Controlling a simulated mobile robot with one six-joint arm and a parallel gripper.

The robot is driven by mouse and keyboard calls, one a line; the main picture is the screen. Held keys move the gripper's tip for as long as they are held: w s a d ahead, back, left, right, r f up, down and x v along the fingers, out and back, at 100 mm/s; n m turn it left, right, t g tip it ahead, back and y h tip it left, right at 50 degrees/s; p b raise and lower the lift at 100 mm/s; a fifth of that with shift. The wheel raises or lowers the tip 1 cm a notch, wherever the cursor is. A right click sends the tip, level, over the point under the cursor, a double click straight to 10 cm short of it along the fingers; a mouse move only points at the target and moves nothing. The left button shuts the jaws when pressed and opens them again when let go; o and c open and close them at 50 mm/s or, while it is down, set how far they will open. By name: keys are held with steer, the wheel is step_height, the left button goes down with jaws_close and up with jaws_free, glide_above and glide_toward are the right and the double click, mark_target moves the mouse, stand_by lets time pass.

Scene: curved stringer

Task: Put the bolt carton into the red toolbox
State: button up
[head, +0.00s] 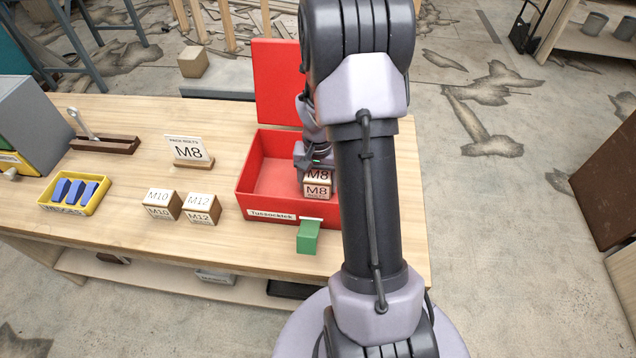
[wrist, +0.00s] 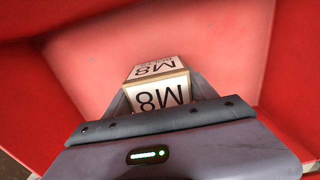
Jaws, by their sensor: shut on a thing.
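The bolt carton marked M8 (head: 318,184) is a small brown box with white labels. It is inside the open red toolbox (head: 262,205), near its right side; I cannot tell whether it touches the floor. My gripper (head: 316,166) reaches down into the toolbox and is shut on the carton. In the wrist view the carton (wrist: 158,84) sits between the fingers, with the red walls and floor of the toolbox (wrist: 225,40) around it. The fingertips are mostly hidden by the carton and the gripper body. My arm hides the toolbox's right end.
Cartons M10 (head: 160,204) and M12 (head: 200,208) stand left of the toolbox. An M8 sign (head: 189,152), a yellow tray (head: 75,194) with blue pieces and a brown holder (head: 105,145) are farther left. The red lid (head: 277,80) stands open behind. A green piece (head: 308,236) is at the toolbox front.

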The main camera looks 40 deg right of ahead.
steer(key=shift+f, duration=0.2)
steer(key=o, duration=1.7)
steer(key=shift+o, duration=0.2)
steer(key=shift+r, duration=0.1)
